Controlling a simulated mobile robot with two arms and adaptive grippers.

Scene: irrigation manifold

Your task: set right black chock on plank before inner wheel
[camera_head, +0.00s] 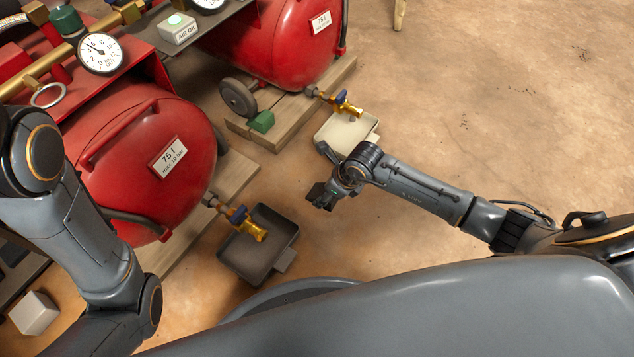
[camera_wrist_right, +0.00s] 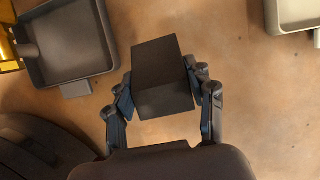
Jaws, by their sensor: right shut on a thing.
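My right gripper (camera_head: 330,186) is shut on a black chock (camera_head: 318,194), held above the floor between the two trays. In the right wrist view the black chock (camera_wrist_right: 162,78) fills the space between the fingers of the right gripper (camera_wrist_right: 163,95). A wooden plank (camera_head: 285,122) lies under the far red tank, with a dark wheel (camera_head: 238,98) on it. A green chock (camera_head: 262,121) sits on that plank beside the wheel. The near tank's plank (camera_head: 226,182) shows partly, with a wheel (camera_head: 221,139) mostly hidden behind the tank. My left gripper is out of view.
A dark tray (camera_head: 287,222) stands under the near tank's brass tap (camera_head: 240,220). A cream tray (camera_head: 358,140) stands under the far tap (camera_head: 345,104). A white block (camera_head: 34,313) lies at lower left. The floor at right is clear.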

